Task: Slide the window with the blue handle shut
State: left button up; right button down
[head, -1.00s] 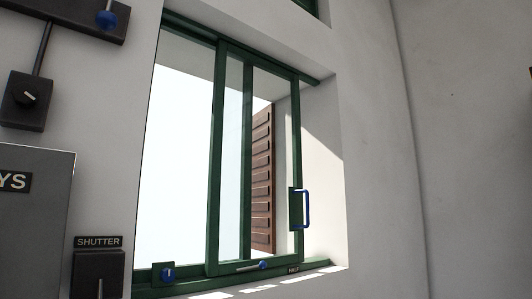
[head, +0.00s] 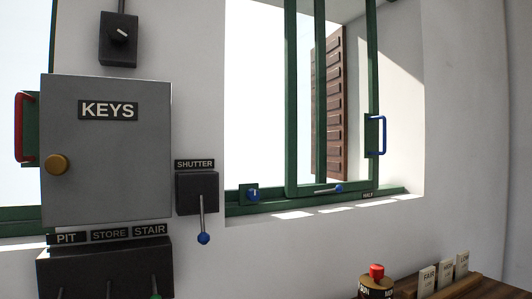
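The window with the blue handle is a green-framed sliding sash (head: 319,95) at the upper right of the head view. Its blue handle (head: 382,135) is a vertical bar on the sash's right edge. The sash stands at the right part of the opening, and an uncovered bright gap shows on its left. A small lever with a blue knob (head: 338,188) sits on the sash's bottom rail. A blue knob (head: 252,194) sits on a green block on the lower frame. A small label near the sill seems to read HALF. Neither gripper is in view.
A grey KEYS cabinet (head: 106,150) and a SHUTTER lever box (head: 197,192) are left of the window. Another green frame with a red handle (head: 19,127) is at far left. PIT, STORE and STAIR switches (head: 104,265) are below. A red-topped item (head: 376,283) stands at lower right.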

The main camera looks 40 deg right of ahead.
aim_at(371, 119)
jog(key=u, duration=1.95)
jog(key=k, duration=2.7)
jog(key=z, duration=1.1)
